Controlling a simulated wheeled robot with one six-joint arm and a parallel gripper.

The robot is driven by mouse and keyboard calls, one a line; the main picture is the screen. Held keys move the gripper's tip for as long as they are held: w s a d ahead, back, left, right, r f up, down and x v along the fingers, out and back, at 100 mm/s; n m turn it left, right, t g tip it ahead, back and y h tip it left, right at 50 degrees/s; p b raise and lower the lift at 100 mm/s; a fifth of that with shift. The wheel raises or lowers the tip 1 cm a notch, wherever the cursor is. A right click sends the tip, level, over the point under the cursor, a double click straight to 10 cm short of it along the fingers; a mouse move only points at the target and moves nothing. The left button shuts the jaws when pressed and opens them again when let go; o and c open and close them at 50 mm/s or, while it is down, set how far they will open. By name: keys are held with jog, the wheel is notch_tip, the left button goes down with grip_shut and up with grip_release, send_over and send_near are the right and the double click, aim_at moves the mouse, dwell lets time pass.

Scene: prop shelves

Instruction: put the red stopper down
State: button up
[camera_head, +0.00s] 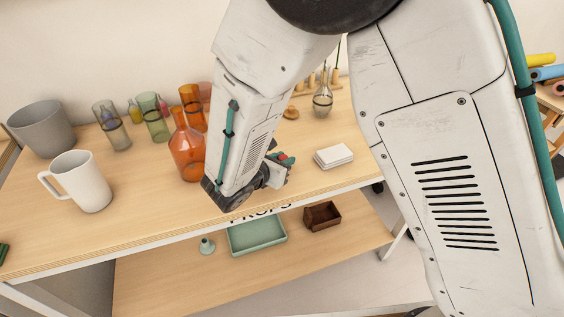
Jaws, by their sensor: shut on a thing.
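The red stopper (283,157) shows as a small red patch at the tip of my gripper (284,166), in the middle of the view. My gripper is shut on it, just above the front part of the wooden table top (140,217). Most of the stopper and the fingers is hidden or too small to make out. I cannot tell whether the stopper touches the wood.
An orange flask (187,152) stands left of my forearm, with coloured glass cylinders (153,117) behind. A white mug (84,181) and grey pot (42,128) stand at left. A white block (333,156) lies right of my gripper. The lower shelf holds a green tray (257,239) and brown box (322,217).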

jog(key=shift+f, duration=0.7)
jog(key=shift+f, duration=0.1)
jog(key=o, duration=1)
jog(key=shift+f, duration=0.1)
jog(key=shift+c, duration=0.2)
jog(key=shift+r, duration=0.2)
jog(key=v, duration=1.2)
jog(key=shift+r, duration=0.1)
